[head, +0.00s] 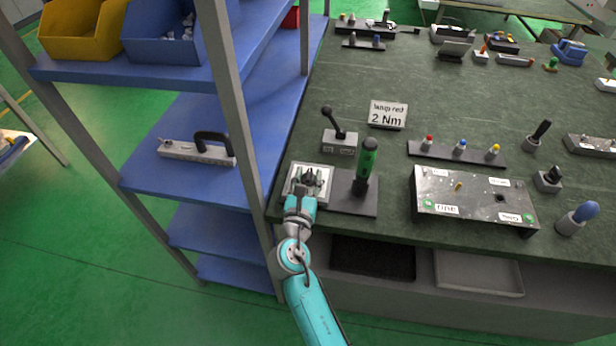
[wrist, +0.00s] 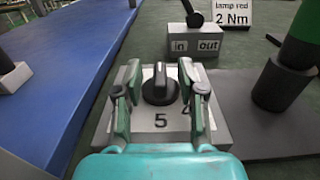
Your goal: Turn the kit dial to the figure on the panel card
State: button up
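The kit dial is a black knob (wrist: 158,88) on a pale grey plate (head: 296,170) at the near left bench corner. In the wrist view a 5 shows in front of the knob, and another figure at its right is partly hidden by a finger. I cannot tell which figure the knob points to. The panel card (head: 388,114) stands behind and reads "lamp red 2 Nm"; it also shows in the wrist view (wrist: 233,12). My gripper (wrist: 159,74) is open, one finger on each side of the knob with gaps between.
A green-handled tool (head: 367,160) stands upright on a dark base right of the dial. An in/out lever box (head: 340,142) is behind it. A blue shelf rack (head: 150,190) is close on the left. A labelled metal panel (head: 470,190) lies farther right.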

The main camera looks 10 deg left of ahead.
grip_shut()
jog(key=shift+a+m+h, duration=0.2)
jog(key=shift+m+h, duration=0.5)
jog(key=shift+h, duration=0.4)
jog(key=shift+m+g+h, duration=0.8)
jog(key=shift+m+h, duration=0.8)
jog(key=shift+h, duration=0.8)
grip_release()
